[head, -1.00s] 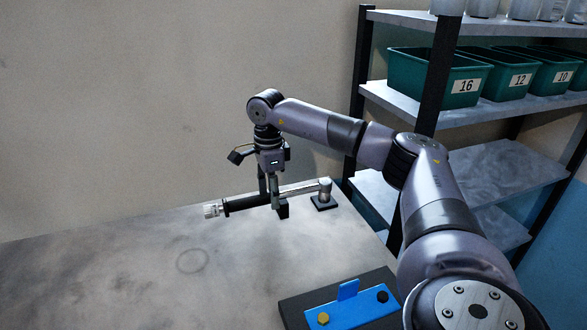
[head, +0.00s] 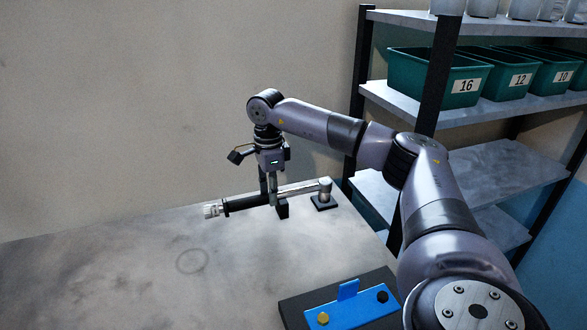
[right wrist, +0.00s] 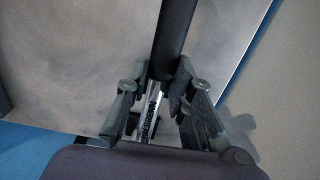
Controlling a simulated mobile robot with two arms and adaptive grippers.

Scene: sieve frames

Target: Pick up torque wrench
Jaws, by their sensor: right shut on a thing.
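The torque wrench (head: 243,203) lies level above the grey table, with a black grip to the left and a silver shaft and head to the right. Its head end stands at a small black block (head: 323,203), and another black block (head: 283,211) is under the shaft. My right gripper (head: 269,197) points down and is shut on the wrench near where grip meets shaft. In the right wrist view the fingers (right wrist: 153,95) flank the silver shaft of the wrench (right wrist: 151,110). My left gripper is not in view.
The grey table (head: 120,270) is bare on the left, apart from a faint ring mark. A blue fixture (head: 350,309) on a dark base sits at the front right. A shelf rack (head: 480,170) with green numbered bins (head: 430,75) stands behind on the right.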

